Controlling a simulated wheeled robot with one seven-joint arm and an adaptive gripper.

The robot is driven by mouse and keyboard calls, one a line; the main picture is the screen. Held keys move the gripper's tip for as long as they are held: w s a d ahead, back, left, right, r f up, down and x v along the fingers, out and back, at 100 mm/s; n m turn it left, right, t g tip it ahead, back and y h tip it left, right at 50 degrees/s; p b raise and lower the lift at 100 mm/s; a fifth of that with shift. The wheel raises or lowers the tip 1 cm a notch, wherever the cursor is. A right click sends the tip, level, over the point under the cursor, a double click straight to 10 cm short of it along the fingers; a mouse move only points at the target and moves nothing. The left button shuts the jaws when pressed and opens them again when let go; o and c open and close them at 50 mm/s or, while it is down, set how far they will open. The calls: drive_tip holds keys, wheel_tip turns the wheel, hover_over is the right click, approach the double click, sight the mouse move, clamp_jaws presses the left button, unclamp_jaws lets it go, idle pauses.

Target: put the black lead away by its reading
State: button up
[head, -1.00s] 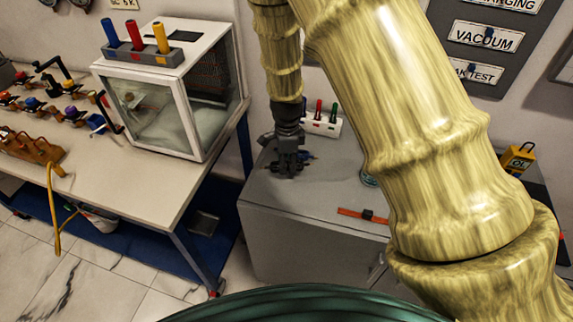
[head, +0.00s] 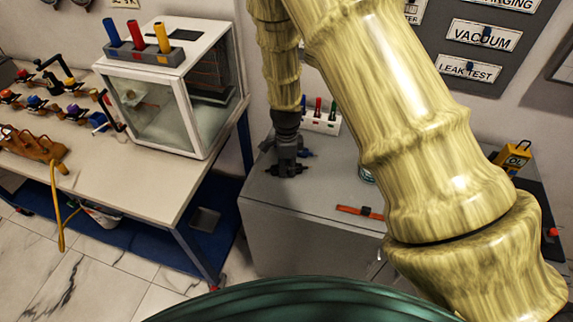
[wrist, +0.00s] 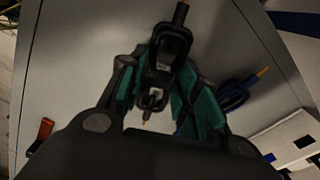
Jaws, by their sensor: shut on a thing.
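The black lead (wrist: 171,45) sits between the teal-padded fingers of my gripper (wrist: 165,80), which is shut on it, in the wrist view. A copper-coloured tip shows at each end of the lead, and a small pale patch shows on its body. In the head view my gripper (head: 287,168) is low at the left part of the grey cabinet top (head: 325,185); I cannot tell whether the lead touches the top. A blue lead (wrist: 232,93) lies just right of the fingers in the wrist view. The multimeter (head: 514,158) is yellow and reads "OL".
A white holder (head: 321,124) with coloured tubes stands behind my gripper. An orange strip (head: 349,210) lies near the cabinet's front edge. A glass-fronted box (head: 165,110) and an orange rack (head: 35,146) are on the left bench. Signs reading VACUUM (head: 484,37) and LEAK TEST (head: 468,71) hang behind.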

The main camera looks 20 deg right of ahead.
sight(287, 167)
drive_tip(key=o, duration=1.1)
drive_tip(key=shift+r, duration=0.1)
drive_tip(key=shift+r+b, duration=1.5)
drive_tip(key=shift+r, duration=4.5)
